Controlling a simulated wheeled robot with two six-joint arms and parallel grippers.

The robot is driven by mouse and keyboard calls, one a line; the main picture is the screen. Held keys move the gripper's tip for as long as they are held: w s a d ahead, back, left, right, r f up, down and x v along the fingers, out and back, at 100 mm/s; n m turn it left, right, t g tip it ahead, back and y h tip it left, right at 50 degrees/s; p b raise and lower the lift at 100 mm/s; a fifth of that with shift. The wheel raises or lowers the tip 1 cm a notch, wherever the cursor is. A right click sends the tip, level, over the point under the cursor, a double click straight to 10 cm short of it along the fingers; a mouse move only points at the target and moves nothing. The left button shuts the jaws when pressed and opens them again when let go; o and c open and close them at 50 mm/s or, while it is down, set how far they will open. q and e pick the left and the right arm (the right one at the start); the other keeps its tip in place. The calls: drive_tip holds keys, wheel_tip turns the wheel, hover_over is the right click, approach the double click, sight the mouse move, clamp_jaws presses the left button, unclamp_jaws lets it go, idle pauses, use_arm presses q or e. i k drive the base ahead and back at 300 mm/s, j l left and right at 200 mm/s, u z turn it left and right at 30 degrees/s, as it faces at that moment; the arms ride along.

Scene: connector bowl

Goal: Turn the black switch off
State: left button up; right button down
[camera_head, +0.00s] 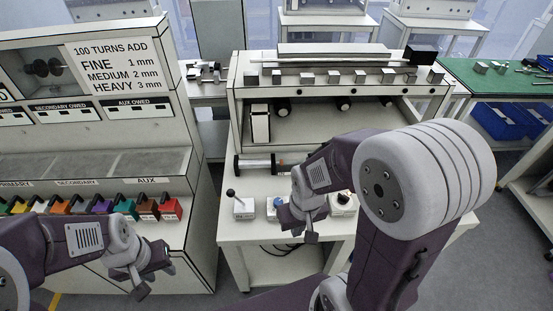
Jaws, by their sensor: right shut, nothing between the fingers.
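A white box with a black lever (231,193) stands on the front of the light bench; the lever leans to the left. Beside it is a similar white box with a blue part (277,203), partly covered by my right gripper. A third white box (343,203) is partly hidden behind my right arm. My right gripper (312,237) is shut and empty, pointing down at the bench's front edge, to the right of the black lever. My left gripper (148,284) hangs low at the left, in front of the cabinet, away from the switches; its finger opening is unclear.
A cabinet (205,220) with a row of coloured bins (102,206) stands left of the bench (240,232). A shelf (375,125) with metal blocks rises at the back. A green table (500,85) is at the right.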

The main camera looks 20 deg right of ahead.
sight(343, 199)
drive_tip(key=z, duration=1.5)
